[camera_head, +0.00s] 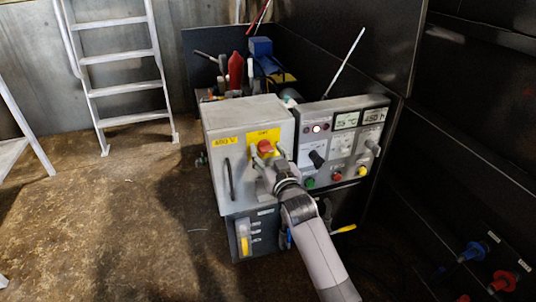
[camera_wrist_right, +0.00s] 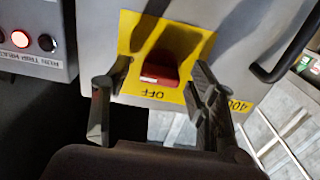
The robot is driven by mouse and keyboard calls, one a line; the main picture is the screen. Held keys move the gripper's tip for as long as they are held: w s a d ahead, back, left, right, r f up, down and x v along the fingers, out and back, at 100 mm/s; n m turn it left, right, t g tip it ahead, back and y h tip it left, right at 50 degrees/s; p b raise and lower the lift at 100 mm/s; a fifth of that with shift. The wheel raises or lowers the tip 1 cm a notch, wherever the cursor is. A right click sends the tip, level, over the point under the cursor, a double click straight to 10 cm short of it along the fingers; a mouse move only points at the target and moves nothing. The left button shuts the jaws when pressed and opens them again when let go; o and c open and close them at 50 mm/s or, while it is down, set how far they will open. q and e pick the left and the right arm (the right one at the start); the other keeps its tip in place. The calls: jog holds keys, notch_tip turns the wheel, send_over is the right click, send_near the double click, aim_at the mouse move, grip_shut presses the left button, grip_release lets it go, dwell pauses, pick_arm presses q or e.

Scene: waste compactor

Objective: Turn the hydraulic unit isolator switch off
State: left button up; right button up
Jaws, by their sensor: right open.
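The isolator switch is a red handle (camera_head: 265,147) on a yellow plate (camera_head: 258,136), on the front of a grey cabinet (camera_head: 228,118) in the head view. The wrist view shows the red handle (camera_wrist_right: 160,70) close up, with "OFF" lettering on the yellow plate (camera_wrist_right: 130,84) beside it. My right gripper (camera_head: 264,159) is in front of the switch. Its fingers (camera_wrist_right: 157,85) are apart, one on each side of the handle in the wrist view. I cannot tell whether either finger touches it. My left gripper is not in view.
A control panel (camera_head: 343,148) with buttons, lamps and displays adjoins the cabinet on the right. A black handle (camera_head: 229,180) projects from the cabinet front. A ladder (camera_head: 123,88) stands at the back left. The floor (camera_head: 110,200) left of the cabinet is clear.

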jog(key=shift+c, duration=0.3)
jog(key=c, duration=1.1)
